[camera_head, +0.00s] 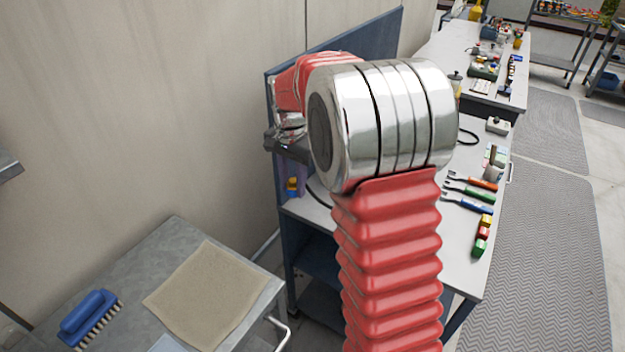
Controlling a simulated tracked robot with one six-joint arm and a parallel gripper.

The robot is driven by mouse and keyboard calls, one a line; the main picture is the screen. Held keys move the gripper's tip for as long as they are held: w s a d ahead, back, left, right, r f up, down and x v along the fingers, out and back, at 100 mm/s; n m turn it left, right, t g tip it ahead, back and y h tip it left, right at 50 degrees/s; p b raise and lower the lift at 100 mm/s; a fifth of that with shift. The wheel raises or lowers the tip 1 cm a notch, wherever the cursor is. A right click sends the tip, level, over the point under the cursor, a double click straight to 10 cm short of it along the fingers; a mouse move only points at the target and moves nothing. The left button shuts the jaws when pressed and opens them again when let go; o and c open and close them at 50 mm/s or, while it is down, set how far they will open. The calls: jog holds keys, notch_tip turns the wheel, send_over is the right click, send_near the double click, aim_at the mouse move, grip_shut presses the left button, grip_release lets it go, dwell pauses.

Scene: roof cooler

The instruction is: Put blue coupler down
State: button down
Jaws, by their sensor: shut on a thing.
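My gripper (291,172) hangs at the end of my red and silver arm, at the left end of the workbench. Its dark body shows below the wrist, and it points down. A small blue piece with a yellow-orange part, which looks like the blue coupler (292,188), is between its fingers. The gripper is shut on it. The piece is small in view, and its underside and gap to the bench cannot be made out. My arm covers much of the bench behind.
The workbench (466,240) holds tools with orange, green and blue handles (470,191) and coloured blocks (483,233) on its right. A blue back panel (375,45) rises behind. A lower metal table (180,240) at left carries a tan cloth (208,295) and a blue brush (90,315).

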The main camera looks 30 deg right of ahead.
jog(key=w+a+n, duration=0.1)
jog(key=a+n, duration=1)
jog(key=n, duration=0.1)
jog(key=shift+w+a+f, duration=0.2)
jog(key=shift+a+f, duration=0.05)
jog(key=shift+f, duration=0.1)
jog(key=shift+s, duration=0.1)
